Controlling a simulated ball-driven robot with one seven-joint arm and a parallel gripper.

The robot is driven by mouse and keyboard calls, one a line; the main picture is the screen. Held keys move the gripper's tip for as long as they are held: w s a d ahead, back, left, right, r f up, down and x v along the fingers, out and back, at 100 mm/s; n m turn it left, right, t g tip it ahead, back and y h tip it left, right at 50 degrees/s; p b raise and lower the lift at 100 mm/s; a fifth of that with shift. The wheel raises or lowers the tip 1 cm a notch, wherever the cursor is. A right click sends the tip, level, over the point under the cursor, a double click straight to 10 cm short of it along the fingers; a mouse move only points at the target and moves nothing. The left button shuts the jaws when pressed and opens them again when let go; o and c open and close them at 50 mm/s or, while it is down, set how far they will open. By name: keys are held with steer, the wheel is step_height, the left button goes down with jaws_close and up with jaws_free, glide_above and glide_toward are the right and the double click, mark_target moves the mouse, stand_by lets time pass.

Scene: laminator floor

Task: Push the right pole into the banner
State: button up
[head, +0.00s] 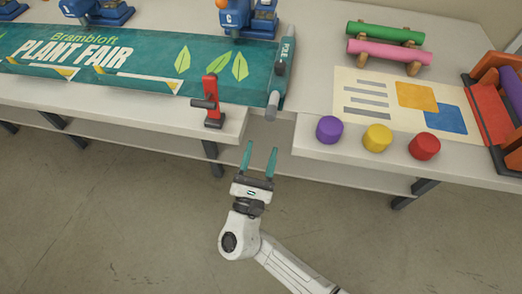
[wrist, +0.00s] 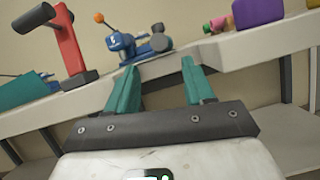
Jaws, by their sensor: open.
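The teal banner (head: 130,62), printed "Brambloft PLANT FAIR", lies flat across the left part of the table. Along its right end runs a sleeve marked POLE (head: 287,52). The right pole (head: 271,106) shows as a grey rounded end sticking out of the sleeve's front, over a notch in the table edge. How far it reaches inside is hidden. A round grey end, probably the pole, also shows in the wrist view (wrist: 160,42). My gripper (head: 260,153) is open and empty, in front of the notch, apart from the pole; its teal fingers point toward the table (wrist: 160,78).
A red clamp (head: 212,100) stands at the front edge, left of the pole. Blue machines (head: 247,17) stand behind the banner. Purple (head: 329,129), yellow (head: 377,137) and red (head: 424,146) cylinders stand right of the notch. The floor in front is clear.

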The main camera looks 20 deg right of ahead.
mark_target(270, 117)
steer(key=shift+n+g+y, duration=0.3)
steer(key=shift+g+y, duration=0.5)
steer(key=s+r+p, duration=0.1)
steer(key=s+a+r+p, duration=0.1)
steer(key=r+p, duration=0.1)
steer(key=s+a+r+p, duration=0.1)
steer(key=shift+s+r+p, duration=0.2)
steer(key=shift+r+p, duration=0.1)
steer(key=shift+p, duration=0.1)
steer(key=c, duration=0.5)
steer(key=s+y+p, duration=0.1)
steer(key=s+a+r+n+g+p, duration=0.1)
steer(key=s+a+r+y+p, duration=0.1)
steer(key=shift+s+n+g+y, duration=0.3)
steer(key=shift+s+n, duration=0.1)
steer(key=c, duration=0.4)
steer(key=shift+s+a+f+p, duration=0.1)
steer(key=shift+s+a+p, duration=0.1)
steer(key=shift+p, duration=0.1)
jaws_close()
steer(key=shift+y, duration=0.3)
steer(key=p+x, duration=0.1)
steer(key=x, duration=1.3)
steer(key=shift+f, duration=0.15)
steer(key=shift+d, duration=0.1)
